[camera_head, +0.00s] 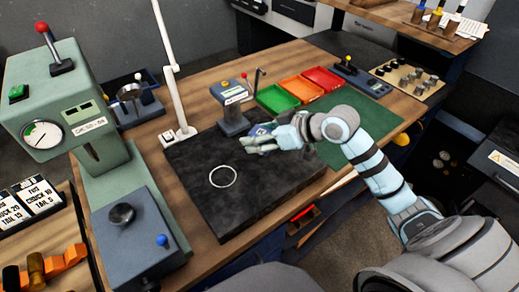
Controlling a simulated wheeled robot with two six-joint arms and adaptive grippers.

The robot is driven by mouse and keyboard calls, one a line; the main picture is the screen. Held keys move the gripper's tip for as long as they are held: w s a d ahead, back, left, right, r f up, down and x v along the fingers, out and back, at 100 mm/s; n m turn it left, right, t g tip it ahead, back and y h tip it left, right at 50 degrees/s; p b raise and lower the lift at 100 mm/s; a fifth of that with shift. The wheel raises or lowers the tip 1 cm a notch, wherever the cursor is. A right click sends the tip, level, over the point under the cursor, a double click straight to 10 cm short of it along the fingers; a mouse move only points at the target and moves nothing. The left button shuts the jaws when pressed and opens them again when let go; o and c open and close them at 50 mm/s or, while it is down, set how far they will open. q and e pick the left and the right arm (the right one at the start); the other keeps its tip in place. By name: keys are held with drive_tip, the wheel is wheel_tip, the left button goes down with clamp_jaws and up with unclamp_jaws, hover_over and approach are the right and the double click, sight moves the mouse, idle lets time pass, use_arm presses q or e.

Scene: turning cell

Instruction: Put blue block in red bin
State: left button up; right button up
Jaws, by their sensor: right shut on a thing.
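My right gripper (258,142) reaches in from the right over the back right part of the dark slab. It is shut on the blue block (261,129), which shows only partly between and behind the fingers. The red bin (323,78) is a shallow open tray at the back of the table, the rightmost in a row of three. It lies behind and to the right of my right gripper, apart from it, and looks empty. My left gripper is not in view.
A green bin (277,97) and an orange bin (300,89) stand beside the red one. A grey-green vise-like device (232,110) and a white lamp post (172,75) stand left of them. The dark slab (220,205) is clear except for a white ring (223,177).

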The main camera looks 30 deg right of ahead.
drive_tip(key=f, duration=0.4)
drive_tip(key=shift+w+a+f, duration=0.1)
drive_tip(key=shift+w+f, duration=0.1)
drive_tip(key=shift+f, duration=0.05)
drive_tip(key=shift+s+f+b, duration=0.1)
drive_tip(key=shift+f+b, duration=0.05)
drive_tip(key=shift+b, duration=0.2)
drive_tip(key=o, duration=1.4)
drive_tip(key=shift+o, duration=0.2)
